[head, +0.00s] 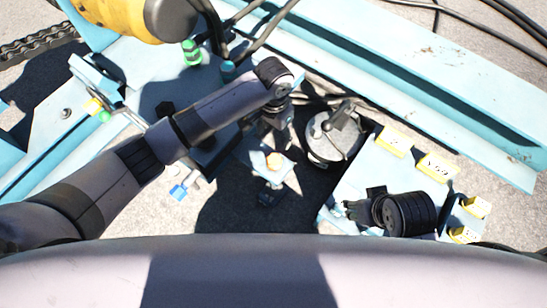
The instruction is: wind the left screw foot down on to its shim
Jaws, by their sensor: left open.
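A dark foot-like part (268,196) sits below the bracket, in shadow. I cannot make out a shim under it. My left gripper (272,143) hangs just above the screw head, pointing down, and is open. I cannot tell whether its fingers touch the screw. My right gripper (352,209) is at the lower right, over a pale blue plate; its fingers are too dark and small to read.
Yellow labelled blocks (436,167) stand on the pale blue plate (350,186) by my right gripper. A round metal part with a handle (322,145) is right of my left gripper. Blue beams (440,75), dark cables and a yellow body (115,15) lie behind.

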